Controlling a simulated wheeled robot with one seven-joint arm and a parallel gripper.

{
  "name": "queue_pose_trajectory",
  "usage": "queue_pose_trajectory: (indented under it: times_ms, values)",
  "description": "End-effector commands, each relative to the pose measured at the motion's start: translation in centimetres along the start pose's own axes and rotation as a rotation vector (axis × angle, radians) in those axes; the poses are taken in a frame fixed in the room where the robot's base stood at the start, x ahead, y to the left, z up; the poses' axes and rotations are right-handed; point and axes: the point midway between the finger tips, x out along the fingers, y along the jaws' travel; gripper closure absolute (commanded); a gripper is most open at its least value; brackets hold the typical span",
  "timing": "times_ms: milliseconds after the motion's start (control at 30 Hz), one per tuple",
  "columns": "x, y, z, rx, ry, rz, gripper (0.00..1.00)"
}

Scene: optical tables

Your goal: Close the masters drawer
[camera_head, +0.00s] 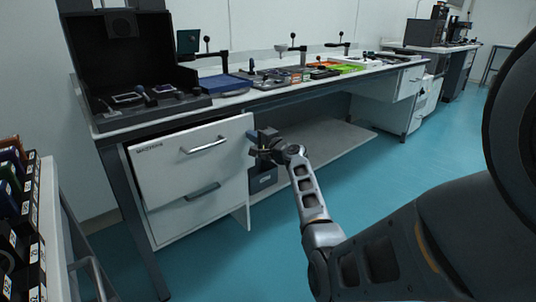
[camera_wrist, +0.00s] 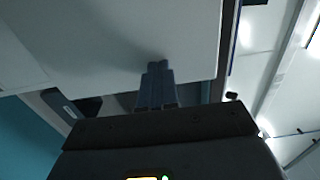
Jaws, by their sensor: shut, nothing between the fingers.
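The masters drawer (camera_head: 178,168) is the upper white drawer under the near bench, with a dark label at its top left and a metal bar handle (camera_head: 205,145). Its front stands out from the cabinet, with a dark gap above it, so it is partly open. My gripper (camera_head: 262,146) is at the right edge of this drawer front in the head view. In the wrist view my gripper (camera_wrist: 158,68) is shut and empty, its fingertips against or very close to a broad white panel (camera_wrist: 110,35). Whether they touch cannot be told.
A lower white drawer (camera_head: 180,215) with a dark handle sits below. The bench top (camera_head: 300,82) carries an open black case (camera_head: 125,60), a blue tray (camera_head: 224,85) and several optics parts. A rack of labelled boxes (camera_head: 20,225) stands at the left. Blue floor (camera_head: 400,165) is clear at right.

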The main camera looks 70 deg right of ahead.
Motion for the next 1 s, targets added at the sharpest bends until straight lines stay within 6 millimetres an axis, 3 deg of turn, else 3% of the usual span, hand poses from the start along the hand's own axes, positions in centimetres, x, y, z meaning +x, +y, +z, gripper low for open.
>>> queue_pose_trajectory:
  times_ms: [33, 200, 400, 1000]
  values:
    - [1.4, 0.5, 0.1, -0.001, -0.003, -0.003, 1.0]
    - [4.6, 0.4, 0.1, 0.0, -0.002, -0.002, 1.0]
    - [7.0, 0.2, 0.0, 0.0, 0.0, -0.002, 1.0]
    - [8.4, -0.2, 0.2, -0.003, 0.001, -0.001, 1.0]
